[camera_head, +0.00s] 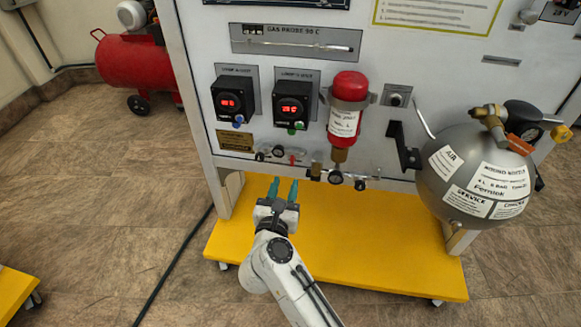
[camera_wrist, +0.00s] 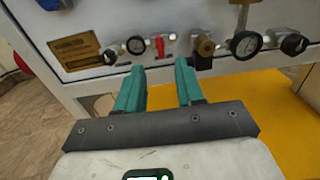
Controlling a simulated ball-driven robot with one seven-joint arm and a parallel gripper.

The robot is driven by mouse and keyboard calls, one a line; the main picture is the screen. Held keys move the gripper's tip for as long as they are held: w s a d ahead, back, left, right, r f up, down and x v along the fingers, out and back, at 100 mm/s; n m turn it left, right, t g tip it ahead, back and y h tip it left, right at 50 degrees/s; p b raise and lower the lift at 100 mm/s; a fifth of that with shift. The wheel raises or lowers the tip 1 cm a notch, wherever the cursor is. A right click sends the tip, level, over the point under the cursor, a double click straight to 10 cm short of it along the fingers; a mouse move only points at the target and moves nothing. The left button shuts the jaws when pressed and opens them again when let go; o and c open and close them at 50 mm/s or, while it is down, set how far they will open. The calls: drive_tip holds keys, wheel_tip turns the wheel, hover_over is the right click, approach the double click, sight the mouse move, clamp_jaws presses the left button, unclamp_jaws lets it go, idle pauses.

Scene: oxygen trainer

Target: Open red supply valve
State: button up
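The small red valve handle (camera_wrist: 160,46) is on the lower edge of the panel, between a round gauge (camera_wrist: 136,45) and a brass fitting (camera_wrist: 205,46). It also shows, very small, in the head view (camera_head: 292,158). My gripper (camera_wrist: 161,72) points at the panel with its two teal fingers apart and nothing between them. In the wrist view the red handle appears just beyond and between the fingertips. In the head view my gripper (camera_head: 284,182) is below the panel's lower edge, in front of the yellow base, apart from the valve.
A red cylinder (camera_head: 346,105) hangs on the panel right of two black display boxes (camera_head: 235,97). A large grey spherical tank (camera_head: 465,165) juts out at right. The yellow base (camera_head: 370,245) spreads below the panel. A red compressor (camera_head: 135,62) stands on the floor at upper left.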

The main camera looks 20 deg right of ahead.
sight(292, 162)
drive_tip(key=b+x, duration=0.2)
drive_tip(key=x, duration=0.5)
drive_tip(key=shift+w+d, duration=0.2)
drive_tip(key=shift+w, duration=0.15)
clamp_jaws()
